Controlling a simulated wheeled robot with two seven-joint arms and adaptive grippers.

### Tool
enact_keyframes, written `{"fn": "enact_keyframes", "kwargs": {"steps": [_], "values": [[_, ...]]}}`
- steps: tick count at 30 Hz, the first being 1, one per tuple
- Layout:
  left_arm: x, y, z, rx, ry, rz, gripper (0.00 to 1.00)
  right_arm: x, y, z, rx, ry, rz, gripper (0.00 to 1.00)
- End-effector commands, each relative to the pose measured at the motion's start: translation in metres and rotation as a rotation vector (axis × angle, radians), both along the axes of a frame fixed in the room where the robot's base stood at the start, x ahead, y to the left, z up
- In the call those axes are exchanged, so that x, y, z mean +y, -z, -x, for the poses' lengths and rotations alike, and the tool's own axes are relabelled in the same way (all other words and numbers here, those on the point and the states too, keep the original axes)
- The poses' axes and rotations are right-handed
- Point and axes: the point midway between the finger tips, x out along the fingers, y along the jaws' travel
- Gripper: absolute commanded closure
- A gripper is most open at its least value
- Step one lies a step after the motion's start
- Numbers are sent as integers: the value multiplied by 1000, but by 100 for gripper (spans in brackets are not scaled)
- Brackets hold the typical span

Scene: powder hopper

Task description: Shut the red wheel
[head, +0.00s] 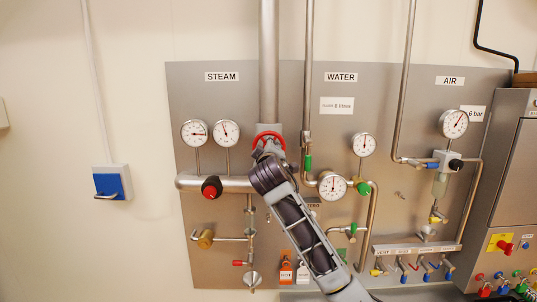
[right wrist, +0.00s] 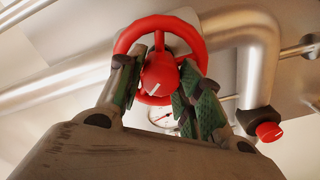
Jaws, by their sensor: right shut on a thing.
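The red wheel (head: 268,134) sits on the steel steam pipework, below the STEAM label and at the foot of the thick vertical pipe. My right gripper (head: 266,150) reaches up to it from below and hides its lower part in the head view. In the right wrist view the wheel (right wrist: 125,38) shows as a red rim with spokes and a round red hub bearing a white mark. The green-padded fingers of my right gripper (right wrist: 157,76) lie on either side of the hub, shut on the wheel. My left gripper is not in view.
Two steam gauges (head: 194,133) hang left of the wheel, above a red-and-black knob (head: 211,187). Water pipes with a green-collared valve (head: 308,164) run close on the right. A grey valve rack (head: 416,248) stands lower right. The wall at far left is mostly bare.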

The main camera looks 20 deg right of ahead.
Motion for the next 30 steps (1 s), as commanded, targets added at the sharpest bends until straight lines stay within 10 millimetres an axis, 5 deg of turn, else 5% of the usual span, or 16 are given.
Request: {"fn": "enact_keyframes", "kwargs": {"steps": [15,30], "values": [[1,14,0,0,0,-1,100,1,4,0,-124,-1,-459,88],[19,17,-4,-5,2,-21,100,0,4,-1,-178,1,-649,88]]}}
